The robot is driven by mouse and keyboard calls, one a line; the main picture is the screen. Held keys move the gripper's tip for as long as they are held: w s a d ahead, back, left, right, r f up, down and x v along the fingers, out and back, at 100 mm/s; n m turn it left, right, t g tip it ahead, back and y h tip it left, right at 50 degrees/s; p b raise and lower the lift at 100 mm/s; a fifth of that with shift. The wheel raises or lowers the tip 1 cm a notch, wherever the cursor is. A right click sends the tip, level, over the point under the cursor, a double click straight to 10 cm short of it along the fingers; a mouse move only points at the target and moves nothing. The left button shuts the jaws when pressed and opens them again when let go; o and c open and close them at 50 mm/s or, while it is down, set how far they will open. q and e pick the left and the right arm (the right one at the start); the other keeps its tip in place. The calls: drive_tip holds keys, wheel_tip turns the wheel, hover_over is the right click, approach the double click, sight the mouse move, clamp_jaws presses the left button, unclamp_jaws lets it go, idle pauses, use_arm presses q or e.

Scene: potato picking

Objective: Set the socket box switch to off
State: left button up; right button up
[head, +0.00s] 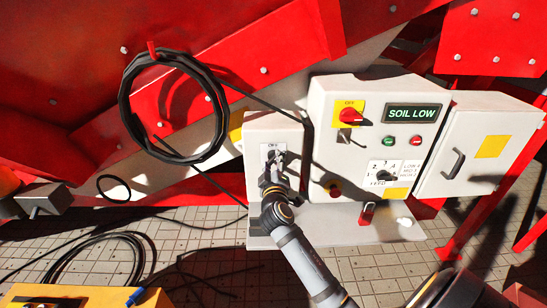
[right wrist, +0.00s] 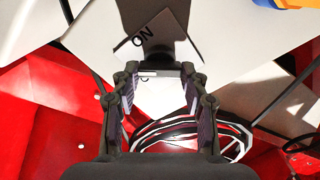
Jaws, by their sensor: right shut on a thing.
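The socket box (head: 258,128) is the light grey box left of the main control panel. Its white switch plate (head: 265,150) carries an OFF mark at the top in the head view, and an ON mark shows in the right wrist view. My right gripper (head: 274,165) is at this plate, shut on the dark switch handle (right wrist: 158,32), which lies between and beyond the fingertips in the wrist view. The gripper hides most of the handle in the head view, so I cannot tell its exact setting.
The main panel (head: 325,105) beside it has a yellow-red switch (head: 348,113), a SOIL LOW display (head: 411,113) and a selector knob (head: 385,176). A black cable coil (head: 127,110) hangs at left. A shelf (head: 330,228) with a red switch (head: 367,213) is below.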

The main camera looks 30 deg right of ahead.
drive_tip(key=shift+r+n+p, duration=0.2)
drive_tip(key=shift+n+p, duration=0.1)
drive_tip(key=shift+n, duration=0.2)
drive_tip(key=n+p, duration=0.1)
drive_tip(key=n, duration=0.1)
drive_tip(key=shift+n+p, duration=0.3)
drive_tip(key=shift+p, duration=0.1)
drive_tip(key=shift+f+n+p, duration=0.15)
drive_tip(key=shift+n+p, duration=0.4)
drive_tip(key=shift+n, duration=0.4)
drive_tip(key=shift+f+n+p, duration=0.1)
drive_tip(key=shift+n+p, duration=0.45)
drive_tip(key=shift+n, duration=0.4)
drive_tip(key=shift+f, duration=0.1)
